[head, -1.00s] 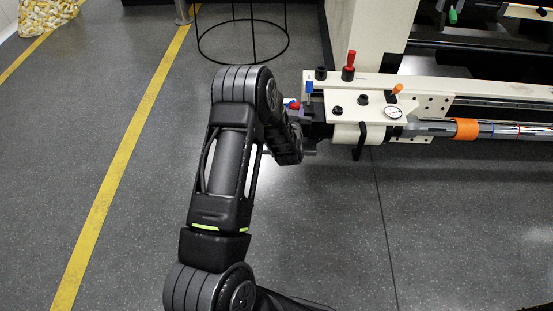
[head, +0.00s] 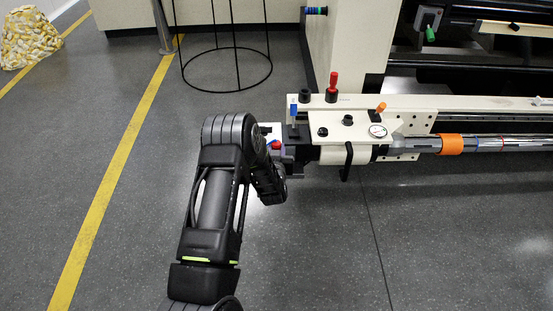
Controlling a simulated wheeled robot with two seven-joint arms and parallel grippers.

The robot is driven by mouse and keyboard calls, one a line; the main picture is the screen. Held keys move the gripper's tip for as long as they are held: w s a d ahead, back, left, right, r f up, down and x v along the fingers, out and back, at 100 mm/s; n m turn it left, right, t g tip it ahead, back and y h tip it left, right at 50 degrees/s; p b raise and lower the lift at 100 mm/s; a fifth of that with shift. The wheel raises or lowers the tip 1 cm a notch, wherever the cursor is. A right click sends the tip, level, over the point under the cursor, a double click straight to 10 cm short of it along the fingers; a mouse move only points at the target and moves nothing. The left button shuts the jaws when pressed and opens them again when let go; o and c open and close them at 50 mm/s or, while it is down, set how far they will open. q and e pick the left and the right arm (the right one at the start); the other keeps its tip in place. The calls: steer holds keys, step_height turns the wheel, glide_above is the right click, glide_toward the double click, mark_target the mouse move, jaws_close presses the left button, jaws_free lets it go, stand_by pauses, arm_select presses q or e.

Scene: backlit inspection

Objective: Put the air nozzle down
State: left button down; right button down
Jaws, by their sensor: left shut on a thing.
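My left gripper (head: 287,158) is at the left end of the pale machine carriage, mostly hidden behind my own wrist. A small red and blue piece (head: 275,145), which looks like part of the air nozzle, shows at the gripper. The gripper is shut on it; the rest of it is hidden. I cannot tell whether it touches the carriage. My right gripper is out of view.
The carriage (head: 410,124) carries a red knob (head: 333,80), a gauge (head: 378,131), a blue lever (head: 293,109) and an orange-banded roller (head: 452,144). A black wire stand (head: 226,88) is behind. A yellow-patterned sack (head: 29,38) is far left. The floor in front is clear.

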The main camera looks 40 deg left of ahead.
arm_select(q)
steer(key=shift+r, duration=0.1)
steer(key=shift+f+b, duration=0.6)
steer(key=shift+f, duration=1.25)
steer(key=shift+f, duration=0.1)
steer(key=shift+f, duration=0.15)
steer(key=c, duration=1.1)
jaws_free()
